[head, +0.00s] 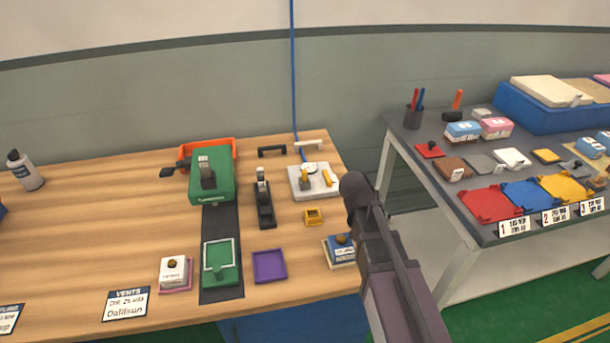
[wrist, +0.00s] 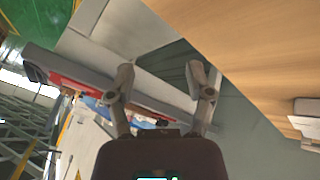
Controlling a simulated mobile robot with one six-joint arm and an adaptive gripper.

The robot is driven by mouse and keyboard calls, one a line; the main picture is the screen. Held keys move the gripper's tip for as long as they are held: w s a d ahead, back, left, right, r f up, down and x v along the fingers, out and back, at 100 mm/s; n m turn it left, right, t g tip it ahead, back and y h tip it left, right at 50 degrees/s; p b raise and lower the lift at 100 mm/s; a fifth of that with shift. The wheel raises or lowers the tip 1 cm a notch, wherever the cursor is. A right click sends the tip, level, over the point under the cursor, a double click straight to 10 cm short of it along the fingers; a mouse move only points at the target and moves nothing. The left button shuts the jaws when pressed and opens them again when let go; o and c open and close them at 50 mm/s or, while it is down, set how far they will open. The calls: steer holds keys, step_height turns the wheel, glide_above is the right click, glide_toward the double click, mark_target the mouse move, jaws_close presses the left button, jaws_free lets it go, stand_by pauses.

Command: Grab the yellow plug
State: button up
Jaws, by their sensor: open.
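A white board (head: 305,192) lies near the back right of the wooden table in the head view. Two small yellow pieces stand on it, a left one (head: 304,179) by the end of the blue cable and a right one (head: 328,178); I cannot tell for sure which is the yellow plug. My gripper (wrist: 160,80) is open and empty in the wrist view, its two fingers spread apart. The yellow pieces do not show clearly there. In the head view my arm reaches up just right of the board, and its fingers cannot be made out.
A blue cable (head: 293,70) hangs down the wall to the board. A black clamp tool (head: 264,205) stands to the left. A grey side table (head: 455,190) is on the right.

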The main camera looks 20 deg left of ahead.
steer(key=a+r+t, duration=0.1)
steer(key=a, duration=0.4)
steer(key=a+r+t, duration=0.1)
steer(key=a+r, duration=0.1)
steer(key=a, duration=0.3)
steer(key=a+r+m+t+h, duration=0.1)
steer(key=a+t, duration=0.1)
steer(key=a, duration=0.3)
steer(key=shift+w+a+r+p, duration=0.1)
steer(key=shift+r+p, duration=0.25)
steer(key=shift+p, duration=0.05)
steer(key=s+a+r+t, duration=0.2)
steer(key=a, duration=0.5)
steer(key=s+a+r+m+t+y, duration=0.1)
steer(key=s+a+r+t, duration=0.1)
steer(key=a, duration=0.6)
steer(key=shift+s+r+p, duration=0.3)
steer(key=shift+r, duration=0.35)
steer(key=b, duration=0.3)
glide_toward(304, 170)
steer(key=x, duration=0.4)
steer(key=shift+w+d+f, duration=0.15)
steer(key=shift+w+f, duration=0.1)
steer(key=shift+w+f, duration=0.1)
steer(key=shift+b+x, duration=1.1)
steer(key=shift+x, duration=1.4)
steer(key=shift+d, duration=0.1)
